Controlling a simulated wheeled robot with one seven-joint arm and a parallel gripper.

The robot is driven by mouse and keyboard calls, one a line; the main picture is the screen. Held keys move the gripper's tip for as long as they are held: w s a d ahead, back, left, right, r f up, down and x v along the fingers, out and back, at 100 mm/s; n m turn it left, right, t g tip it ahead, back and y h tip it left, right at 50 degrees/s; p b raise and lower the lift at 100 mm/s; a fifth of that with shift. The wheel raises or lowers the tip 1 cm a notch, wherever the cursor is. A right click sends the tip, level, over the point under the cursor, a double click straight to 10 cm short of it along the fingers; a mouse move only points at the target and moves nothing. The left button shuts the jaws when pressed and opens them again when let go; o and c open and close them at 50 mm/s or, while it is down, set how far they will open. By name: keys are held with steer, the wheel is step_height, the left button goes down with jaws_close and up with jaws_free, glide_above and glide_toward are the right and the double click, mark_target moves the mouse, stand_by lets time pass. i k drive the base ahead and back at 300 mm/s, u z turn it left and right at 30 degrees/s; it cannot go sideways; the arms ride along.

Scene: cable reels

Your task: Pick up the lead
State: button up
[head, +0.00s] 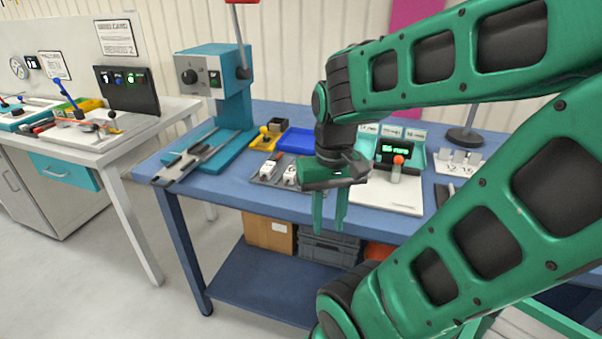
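My gripper (329,222) hangs fingers down over the front edge of the blue workbench (232,190). Its two green fingers are apart, with nothing seen between them. I cannot make out a lead for certain in this view. A grey tray (262,181) with small white pieces (290,174) lies on the bench just left of my gripper; these pieces are too small to identify. My arm covers much of the right part of the bench.
A teal press (222,98) stands at the bench's back left. A blue tray (297,141) and a yellow piece with a knob (266,140) lie behind the grey tray. A tester with a lit display (394,148) stands to the right. Crates (328,248) sit beneath.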

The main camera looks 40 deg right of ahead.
mark_target(290, 175)
steer(key=z, duration=2.1)
steer(key=k, duration=0.8)
steer(key=u, duration=0.95)
steer(key=i, duration=1)
steer(key=u, duration=0.15)
